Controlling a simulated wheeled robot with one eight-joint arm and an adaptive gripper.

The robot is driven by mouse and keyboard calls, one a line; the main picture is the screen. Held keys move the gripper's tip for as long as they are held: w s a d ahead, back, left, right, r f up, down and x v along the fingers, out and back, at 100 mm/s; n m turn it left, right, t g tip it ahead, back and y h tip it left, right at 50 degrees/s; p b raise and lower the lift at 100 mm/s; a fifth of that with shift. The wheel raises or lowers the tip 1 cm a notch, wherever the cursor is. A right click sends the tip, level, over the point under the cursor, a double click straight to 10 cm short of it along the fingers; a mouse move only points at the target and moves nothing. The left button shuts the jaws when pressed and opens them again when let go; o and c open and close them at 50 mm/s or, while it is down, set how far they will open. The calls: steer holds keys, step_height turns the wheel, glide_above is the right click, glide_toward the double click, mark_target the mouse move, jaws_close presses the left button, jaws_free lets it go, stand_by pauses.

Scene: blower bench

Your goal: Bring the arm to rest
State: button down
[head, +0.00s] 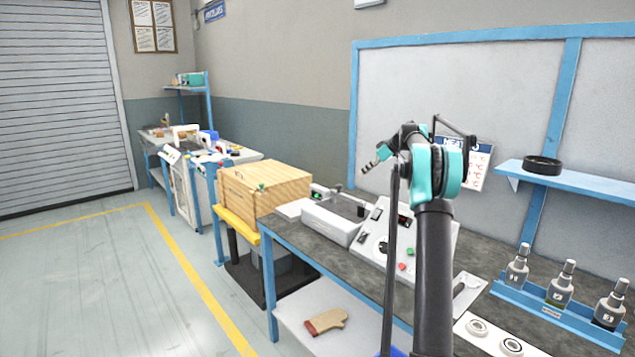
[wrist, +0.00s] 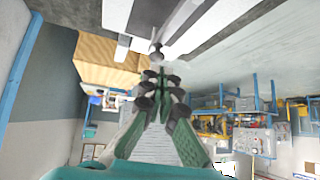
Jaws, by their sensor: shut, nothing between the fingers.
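My gripper (head: 372,164) shows small in the head view, at the end of my raised, folded arm, pointing left and a little down. It is above the grey workbench (head: 303,240) and touches nothing. In the wrist view the two green-and-dark fingers of my gripper (wrist: 161,76) are together at their tips, with nothing between them. The wrist picture looks turned over, with the wooden box (wrist: 100,58) and the bench at the top. My arm hides part of the control panel and the bench behind it.
A sloped control panel (head: 374,237) stands on the bench beside my arm. A blue rack (head: 557,313) holds several grey bottles at right. A black ring (head: 543,165) lies on the blue shelf (head: 590,185). A glove (head: 326,321) lies on the lower shelf. The floor at left is clear.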

steer(key=s+a+f+m+h, duration=0.25)
steer(key=s+f, duration=0.25)
steer(key=s, duration=0.9)
steer(key=s+a+f+m+g+h, duration=0.1)
steer(key=s+a+f+m, duration=0.3)
steer(key=s, duration=1)
steer(key=s+a+f+m+h, duration=0.1)
steer(key=s+a+f+h, duration=0.35)
steer(key=s, duration=1.05)
steer(key=s+d+f+m, duration=0.1)
steer(key=s+f, duration=0.4)
steer(key=s, duration=0.3)
steer(key=s+d+f+m, duration=0.1)
steer(key=s+d+f, duration=0.1)
steer(key=s+f, duration=0.3)
steer(key=s, duration=0.4)
steer(key=shift+f+y, duration=0.4)
steer(key=shift+d+m, duration=0.15)
steer(key=shift+m, duration=0.1)
